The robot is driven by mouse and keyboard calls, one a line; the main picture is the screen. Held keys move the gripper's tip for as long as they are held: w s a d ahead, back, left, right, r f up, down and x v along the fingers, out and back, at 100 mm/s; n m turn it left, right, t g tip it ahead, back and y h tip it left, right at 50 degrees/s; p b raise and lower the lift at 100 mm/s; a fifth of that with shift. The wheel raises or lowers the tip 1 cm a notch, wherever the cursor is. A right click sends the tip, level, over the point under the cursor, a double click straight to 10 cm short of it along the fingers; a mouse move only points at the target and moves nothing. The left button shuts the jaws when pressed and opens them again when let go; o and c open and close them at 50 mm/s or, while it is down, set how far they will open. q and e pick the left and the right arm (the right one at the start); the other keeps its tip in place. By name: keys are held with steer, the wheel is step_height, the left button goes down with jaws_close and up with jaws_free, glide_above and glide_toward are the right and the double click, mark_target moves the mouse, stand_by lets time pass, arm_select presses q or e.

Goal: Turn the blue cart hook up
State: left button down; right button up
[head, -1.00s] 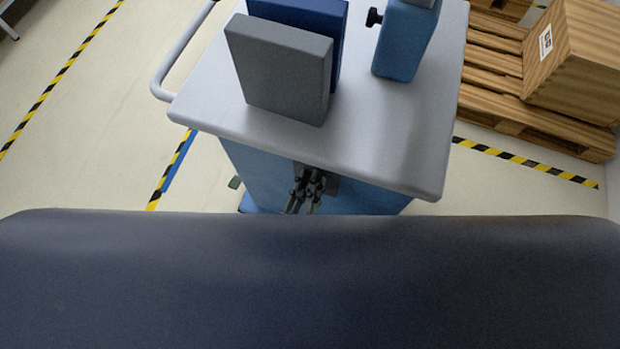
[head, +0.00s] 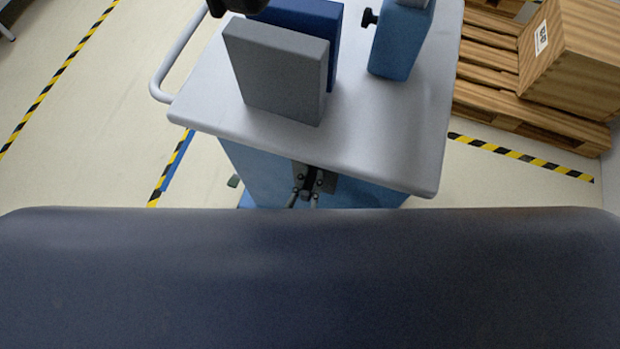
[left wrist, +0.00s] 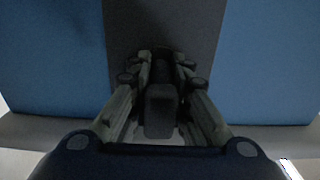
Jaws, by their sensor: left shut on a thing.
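The blue cart (head: 255,170) stands in front of me with its light grey top. A dark plate (head: 328,183) is on its near face and also shows in the left wrist view (left wrist: 160,25). My left gripper (head: 306,191) is at this plate, low in the head view. In the left wrist view its fingers (left wrist: 158,78) lie on both sides of the dark hook (left wrist: 160,108) and are shut on it. The hook points out from the plate toward the wrist camera; its exact turn is hard to tell. My right gripper is not recognisable in view.
On the cart top (head: 385,150) stand a grey block (head: 275,75), a dark blue block (head: 335,45) and a blue container (head: 400,45) with a black knob. A handle bar (head: 165,75) is at the left. A pallet (head: 490,85) with a box (head: 575,60) lies right.

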arm_select(q)
steer(key=shift+f, duration=0.1)
steer(key=c, duration=1.6)
jaws_free()
steer(key=shift+c, duration=0.2)
steer(key=v, duration=1.2)
